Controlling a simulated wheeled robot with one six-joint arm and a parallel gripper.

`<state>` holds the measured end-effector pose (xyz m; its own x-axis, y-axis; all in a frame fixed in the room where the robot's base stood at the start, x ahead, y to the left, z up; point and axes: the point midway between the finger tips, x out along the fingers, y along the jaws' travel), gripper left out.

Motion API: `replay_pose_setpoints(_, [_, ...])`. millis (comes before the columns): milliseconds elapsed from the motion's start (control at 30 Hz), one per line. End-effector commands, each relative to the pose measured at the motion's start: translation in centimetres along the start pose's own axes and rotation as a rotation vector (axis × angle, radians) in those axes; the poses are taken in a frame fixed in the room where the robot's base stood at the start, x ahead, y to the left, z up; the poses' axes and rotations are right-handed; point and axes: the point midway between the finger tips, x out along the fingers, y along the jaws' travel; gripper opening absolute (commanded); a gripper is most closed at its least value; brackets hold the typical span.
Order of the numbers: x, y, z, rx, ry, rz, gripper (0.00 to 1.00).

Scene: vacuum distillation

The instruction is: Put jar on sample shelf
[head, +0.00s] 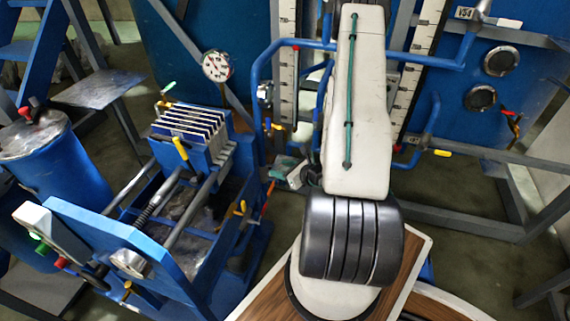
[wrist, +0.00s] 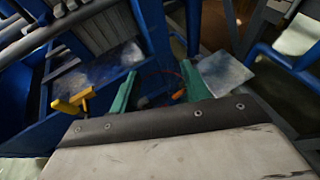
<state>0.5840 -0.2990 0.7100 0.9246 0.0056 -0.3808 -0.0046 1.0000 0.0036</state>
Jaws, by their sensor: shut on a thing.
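My gripper (wrist: 158,86) shows in the wrist view as two green fingers, apart, with a faint, see-through shape between them. I take this shape for the jar (wrist: 150,88), but its outline is hard to make out. In the head view my gripper (head: 284,167) is a small teal patch beside my white arm, and the jar cannot be made out there. It is to the right of the filter press. A mottled grey flat plate (head: 98,90) at the upper left may be the sample shelf; I cannot tell for sure.
The blue filter press (head: 205,130) with yellow handles stands left of my gripper. A blue tank (head: 60,165) is at the far left. Blue pipes (head: 253,75) and a gauge (head: 217,66) stand behind. A grey frame (head: 460,222) is at the right. A pale plate (wrist: 222,73) lies beyond the right finger.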

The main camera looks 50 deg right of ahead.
Motion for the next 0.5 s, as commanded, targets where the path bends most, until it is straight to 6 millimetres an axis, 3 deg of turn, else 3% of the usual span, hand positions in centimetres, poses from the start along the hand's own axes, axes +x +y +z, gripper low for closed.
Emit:
replay_pose_setpoints(167, [1.6,-1.8,-0.1,-0.005,0.000,-0.008,0.21])
replay_pose_setpoints(500, [7.4,-8.5,1.5,-0.004,0.000,-0.006,0.21])
